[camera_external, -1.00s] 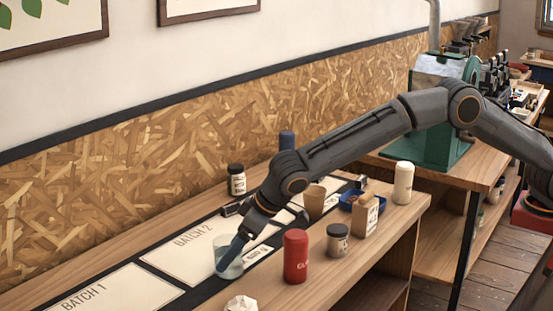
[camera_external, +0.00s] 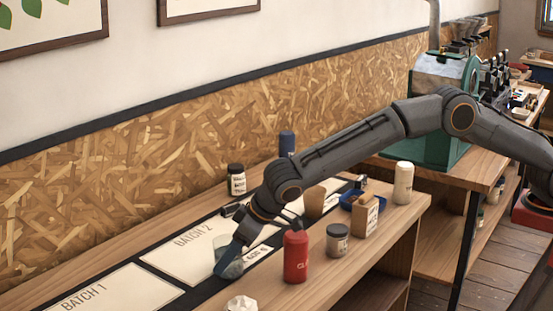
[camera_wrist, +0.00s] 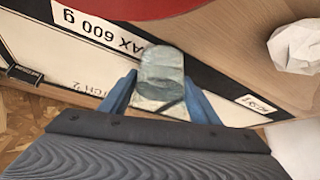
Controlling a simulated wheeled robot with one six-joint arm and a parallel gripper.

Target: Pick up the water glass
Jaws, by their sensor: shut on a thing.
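The water glass (camera_external: 231,267) is a clear, greenish tumbler standing on the batch mat on the counter. In the wrist view the glass (camera_wrist: 162,78) sits between the two blue fingers. My gripper (camera_external: 228,262) reaches down from the right in the external view and is shut on the glass. Its fingers in the wrist view (camera_wrist: 160,95) lie on either side of the glass. The glass looks upright. I cannot tell whether its base touches the mat.
A red bottle (camera_external: 296,254) stands close to the right of my gripper, and a crumpled white paper (camera_external: 240,304) lies in front. A lidded jar (camera_external: 337,240), a kraft bag (camera_external: 366,216) and a paper cup (camera_external: 314,202) stand further right. The mat's left side (camera_external: 110,291) is clear.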

